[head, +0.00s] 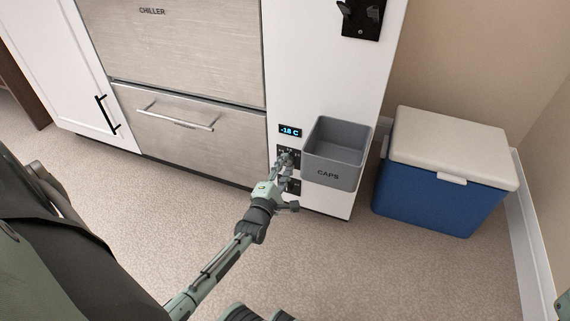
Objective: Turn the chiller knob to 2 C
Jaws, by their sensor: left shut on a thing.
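The chiller (180,50) is a steel-fronted drawer marked CHILLER at the top left. On the white panel to its right, a small display (290,131) reads -18 C. Just below it is a dark dial plate (295,154) with small pale markings. My left gripper (286,163) reaches this plate from below and is shut on the knob there. The fingers hide most of the knob, and its pointer cannot be read. A second dark plate (294,187) lies lower, partly behind the gripper.
A grey bin marked CAPS (333,176) juts out close to the right of the dial. A blue cooler (430,198) with a pale lid stands further right. A black bottle opener (362,17) is mounted above. A lower drawer has a bar handle (175,118). Carpet is clear in front.

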